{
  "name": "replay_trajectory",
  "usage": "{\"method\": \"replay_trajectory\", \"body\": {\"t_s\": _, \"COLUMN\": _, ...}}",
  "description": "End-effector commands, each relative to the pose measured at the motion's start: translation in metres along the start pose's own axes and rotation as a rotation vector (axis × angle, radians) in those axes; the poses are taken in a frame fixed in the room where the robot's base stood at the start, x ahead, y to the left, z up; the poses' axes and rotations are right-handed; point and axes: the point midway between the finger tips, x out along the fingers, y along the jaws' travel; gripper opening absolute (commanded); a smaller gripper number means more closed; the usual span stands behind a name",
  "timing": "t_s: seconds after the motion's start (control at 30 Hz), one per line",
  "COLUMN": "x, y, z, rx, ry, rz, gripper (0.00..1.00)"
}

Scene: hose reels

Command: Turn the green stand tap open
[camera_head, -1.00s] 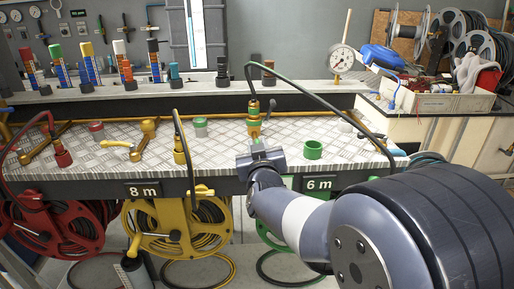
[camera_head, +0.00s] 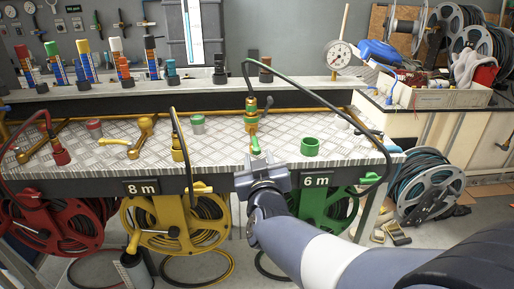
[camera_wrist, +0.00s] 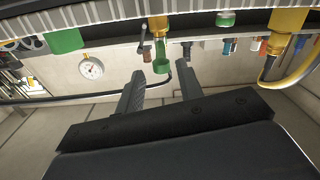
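The black hose (camera_head: 320,99) arches right from the tap. A green cup (camera_head: 310,146) stands right of the tap, and a yellow tap (camera_head: 178,150) to its left. The green reel (camera_head: 325,208) sits under the bench. A dial gauge (camera_head: 338,54) stands behind.

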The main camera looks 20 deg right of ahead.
Motion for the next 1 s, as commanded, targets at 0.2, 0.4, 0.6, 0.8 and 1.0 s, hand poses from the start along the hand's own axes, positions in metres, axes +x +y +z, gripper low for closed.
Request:
{"method": "replay_trajectory", "body": {"t_s": 0.2, "x": -0.027, "y": 0.000, "z": -0.001, "rx": 0.002, "ry": 0.000, "rz": -0.001, "gripper": 0.35}}
{"method": "replay_trajectory", "body": {"t_s": 0.4, "x": -0.033, "y": 0.000, "z": 0.000, "rx": 0.000, "ry": 0.000, "rz": 0.001, "gripper": 0.35}}
{"method": "replay_trajectory", "body": {"t_s": 0.6, "x": -0.033, "y": 0.000, "z": 0.001, "rx": 0.000, "ry": -0.001, "rz": 0.001, "gripper": 0.35}}
{"method": "replay_trajectory", "body": {"t_s": 0.8, "x": -0.027, "y": 0.000, "z": 0.001, "rx": 0.000, "ry": -0.001, "rz": 0.001, "gripper": 0.35}}
{"method": "replay_trajectory", "body": {"t_s": 1.0, "x": -0.002, "y": 0.000, "z": 0.002, "rx": 0.000, "ry": -0.002, "rz": 0.003, "gripper": 0.35}}
